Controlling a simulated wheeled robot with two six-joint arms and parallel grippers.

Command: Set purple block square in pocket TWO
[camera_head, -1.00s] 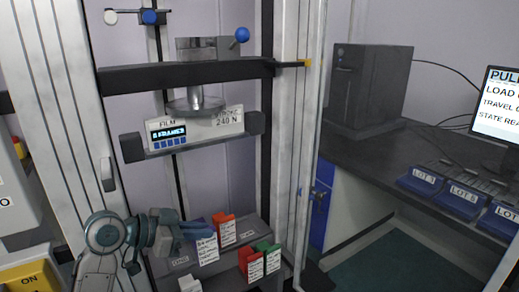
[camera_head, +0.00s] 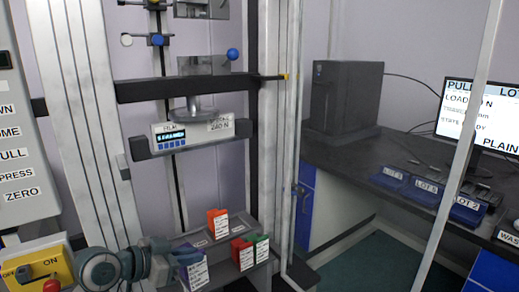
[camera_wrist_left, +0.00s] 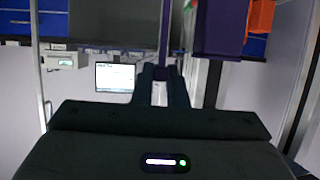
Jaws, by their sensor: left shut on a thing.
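The purple block (camera_head: 185,256), with a white printed label on its front, is at the front left of the dark rack (camera_head: 230,228) in the head view. My left gripper (camera_head: 172,264) comes in from the left and is shut on the block. In the left wrist view the fingers (camera_wrist_left: 163,86) close on a thin purple part, and the block's wider purple body (camera_wrist_left: 220,32) shows beside them. Whether the block touches the rack, and which pocket is below it, I cannot tell. The small pocket labels are not readable. My right gripper is not in view.
An orange block (camera_head: 212,223) stands behind the purple one; a red block (camera_head: 237,246) and a green block (camera_head: 262,240) stand to its right. The test frame's crossbar (camera_head: 200,88) is above. A yellow switch box (camera_head: 38,270) is at lower left.

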